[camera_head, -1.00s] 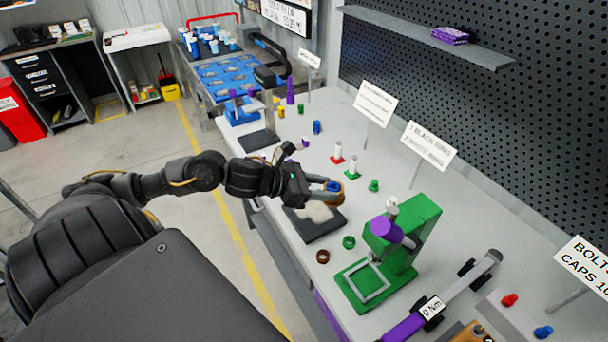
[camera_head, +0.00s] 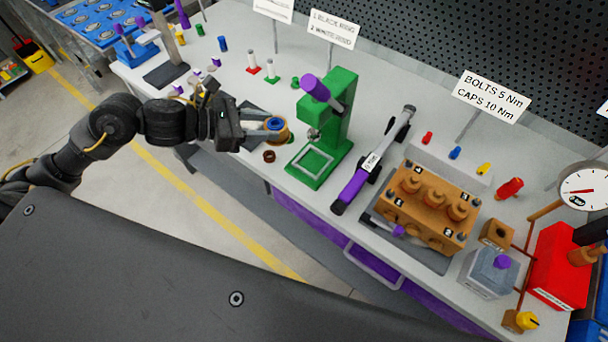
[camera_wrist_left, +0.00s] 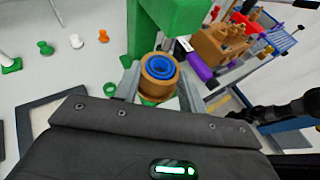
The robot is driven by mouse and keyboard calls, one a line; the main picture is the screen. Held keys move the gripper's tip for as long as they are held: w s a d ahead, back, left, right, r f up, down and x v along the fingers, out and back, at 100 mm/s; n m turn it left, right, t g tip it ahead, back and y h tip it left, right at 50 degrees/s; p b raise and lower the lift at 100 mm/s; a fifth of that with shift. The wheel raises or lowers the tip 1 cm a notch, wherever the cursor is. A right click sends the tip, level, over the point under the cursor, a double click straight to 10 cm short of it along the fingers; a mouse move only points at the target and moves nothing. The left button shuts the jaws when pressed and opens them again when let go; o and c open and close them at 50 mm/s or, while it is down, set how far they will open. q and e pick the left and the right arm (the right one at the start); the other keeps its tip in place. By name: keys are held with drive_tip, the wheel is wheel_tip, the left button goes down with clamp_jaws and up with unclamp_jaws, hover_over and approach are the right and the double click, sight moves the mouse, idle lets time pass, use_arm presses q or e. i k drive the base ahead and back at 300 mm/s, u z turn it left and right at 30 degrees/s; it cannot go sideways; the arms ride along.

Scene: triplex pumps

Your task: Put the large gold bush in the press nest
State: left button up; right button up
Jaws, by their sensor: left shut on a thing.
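My left gripper (camera_head: 264,130) is shut on a gold bush (camera_head: 284,136) with a blue ring inside its top. In the left wrist view the bush (camera_wrist_left: 157,84) sits upright between the two fingers, with blue rings inside it. The green press (camera_head: 335,130) stands just right of the gripper, with a purple handle (camera_head: 314,88) on top. Its nest, a pale square frame (camera_head: 311,162) on the green base, is empty. The held bush is to the left of the nest, apart from it in the head view. My right gripper is not in view.
A brown ring (camera_head: 269,156) lies in front of the bush. Right of the press lie a torque wrench (camera_head: 375,160) and a gold pump block (camera_head: 430,205). White posts on red and green bases (camera_head: 270,72) stand behind. A sign (camera_head: 333,28) stands behind the press.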

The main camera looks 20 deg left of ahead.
sight(313, 162)
drive_tip(key=k, duration=0.2)
drive_tip(key=u, duration=1.3)
drive_tip(key=k, duration=1.15)
drive_tip(key=z, duration=1.4)
drive_tip(key=i, duration=1)
